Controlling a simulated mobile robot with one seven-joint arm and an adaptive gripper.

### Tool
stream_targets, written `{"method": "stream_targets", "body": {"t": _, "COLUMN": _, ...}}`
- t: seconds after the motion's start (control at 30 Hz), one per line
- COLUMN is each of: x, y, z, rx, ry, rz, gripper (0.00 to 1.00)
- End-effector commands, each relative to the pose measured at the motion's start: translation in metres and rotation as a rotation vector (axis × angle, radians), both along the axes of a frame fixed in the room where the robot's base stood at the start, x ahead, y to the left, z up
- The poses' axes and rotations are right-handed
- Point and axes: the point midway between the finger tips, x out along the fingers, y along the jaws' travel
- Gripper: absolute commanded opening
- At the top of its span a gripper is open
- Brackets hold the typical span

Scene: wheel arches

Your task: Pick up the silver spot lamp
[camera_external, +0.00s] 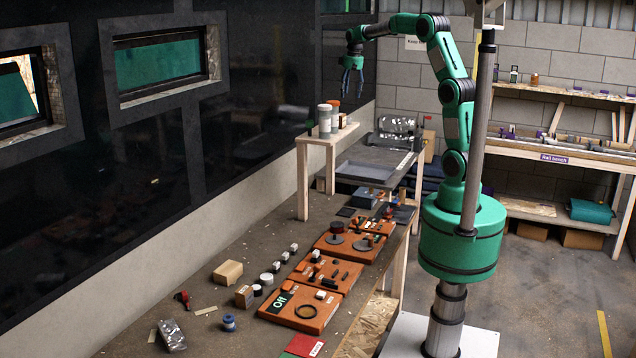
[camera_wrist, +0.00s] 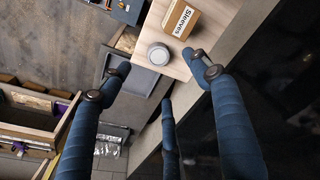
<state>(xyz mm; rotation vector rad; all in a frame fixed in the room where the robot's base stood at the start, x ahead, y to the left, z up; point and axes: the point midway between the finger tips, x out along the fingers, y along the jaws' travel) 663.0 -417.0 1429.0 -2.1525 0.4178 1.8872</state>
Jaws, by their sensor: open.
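I cannot tell for sure which thing is the silver spot lamp. In the wrist view, a round grey-silver thing with a pale face (camera_wrist: 158,54) sits on a light wooden surface, between and beyond my spread fingertips, apart from them. In the external view, a small wooden stand (camera_external: 318,140) on the bench holds upright pale cylinders (camera_external: 324,121) and small items; no lamp shape is clear there. My gripper (camera_external: 352,90) is open and empty, hanging fingers down high above the far end of the bench. Its dark blue fingers also show in the wrist view (camera_wrist: 160,78).
A box marked "Sleeves" (camera_wrist: 181,18) lies close to the round thing. A dark windowed wall (camera_external: 200,130) runs along the bench's left side. A foil-like roll (camera_external: 397,126) lies behind the stand. Orange trays (camera_external: 310,312) and loose parts cover the near bench.

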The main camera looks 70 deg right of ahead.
Motion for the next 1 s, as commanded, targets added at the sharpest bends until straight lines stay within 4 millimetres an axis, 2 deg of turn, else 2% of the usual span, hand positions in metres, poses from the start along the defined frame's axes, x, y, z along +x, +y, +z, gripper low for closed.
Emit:
{"method": "stream_targets", "body": {"t": 0.1, "x": 0.002, "y": -0.015, "z": -0.003, "rx": 0.005, "ry": 0.007, "rz": -0.01, "gripper": 0.63}}
{"method": "stream_targets", "body": {"t": 0.2, "x": 0.003, "y": -0.019, "z": -0.005, "rx": 0.007, "ry": 0.01, "rz": -0.011, "gripper": 0.63}}
{"method": "stream_targets", "body": {"t": 0.67, "x": 0.004, "y": -0.019, "z": -0.01, "rx": 0.007, "ry": 0.01, "rz": -0.012, "gripper": 0.63}}
{"method": "stream_targets", "body": {"t": 0.87, "x": 0.006, "y": -0.02, "z": -0.031, "rx": 0.008, "ry": 0.011, "rz": -0.012, "gripper": 0.63}}
{"method": "stream_targets", "body": {"t": 1.0, "x": 0.008, "y": -0.021, "z": -0.052, "rx": 0.008, "ry": 0.011, "rz": -0.012, "gripper": 0.63}}
